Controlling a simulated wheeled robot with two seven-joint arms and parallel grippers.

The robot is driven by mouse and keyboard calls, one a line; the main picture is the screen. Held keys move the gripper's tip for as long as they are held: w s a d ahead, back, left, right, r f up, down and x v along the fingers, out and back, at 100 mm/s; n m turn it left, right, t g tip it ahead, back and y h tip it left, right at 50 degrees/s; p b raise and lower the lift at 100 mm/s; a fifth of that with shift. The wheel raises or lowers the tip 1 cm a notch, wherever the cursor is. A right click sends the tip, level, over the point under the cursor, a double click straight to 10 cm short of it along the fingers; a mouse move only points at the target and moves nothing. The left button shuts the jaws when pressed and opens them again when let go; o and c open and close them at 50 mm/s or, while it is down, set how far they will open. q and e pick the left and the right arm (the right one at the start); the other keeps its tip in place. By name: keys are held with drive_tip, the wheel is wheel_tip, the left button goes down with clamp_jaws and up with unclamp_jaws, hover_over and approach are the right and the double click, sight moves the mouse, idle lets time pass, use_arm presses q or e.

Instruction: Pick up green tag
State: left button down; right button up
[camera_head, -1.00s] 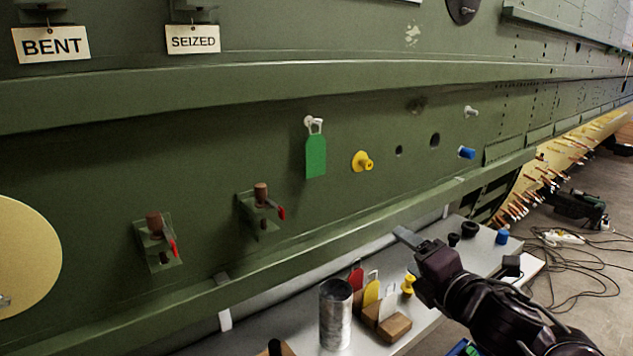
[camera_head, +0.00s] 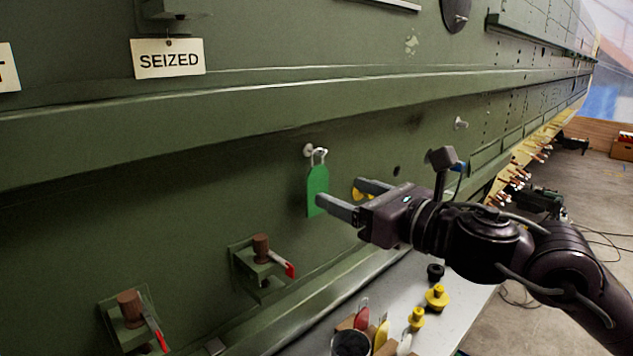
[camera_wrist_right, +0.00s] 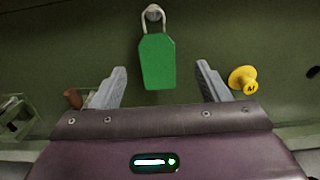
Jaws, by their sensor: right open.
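The green tag (camera_head: 317,187) hangs by a pale loop from a peg (camera_head: 309,149) on the green fuselage wall. It also shows in the right wrist view (camera_wrist_right: 157,62), upright, centred between the two fingers and a little beyond their tips. My right gripper (camera_head: 340,193) is open and empty. In the head view one fingertip overlaps the tag's lower right edge; I cannot tell if they touch. The right gripper also shows in the right wrist view (camera_wrist_right: 161,75). My left gripper is not in view.
A yellow plug (camera_wrist_right: 243,79) sits on the wall just right of the fingers. Brackets with red-tipped levers (camera_head: 262,262) stick out at lower left. Below, a grey table (camera_head: 462,298) carries red and yellow tags, yellow plugs and a metal can (camera_head: 351,343).

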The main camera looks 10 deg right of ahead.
sight(319, 184)
drive_tip(key=p+x, duration=0.2)
drive_tip(key=x, duration=0.2)
drive_tip(key=shift+w+a+f, duration=0.1)
drive_tip(key=shift+a+f, duration=0.05)
drive_tip(key=shift+a, duration=0.15)
drive_tip(key=shift+w+f, duration=0.1)
drive_tip(key=c, duration=1.1)
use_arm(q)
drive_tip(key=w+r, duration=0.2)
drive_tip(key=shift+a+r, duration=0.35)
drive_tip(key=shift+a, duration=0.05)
use_arm(e)
drive_tip(key=shift+o, duration=0.2)
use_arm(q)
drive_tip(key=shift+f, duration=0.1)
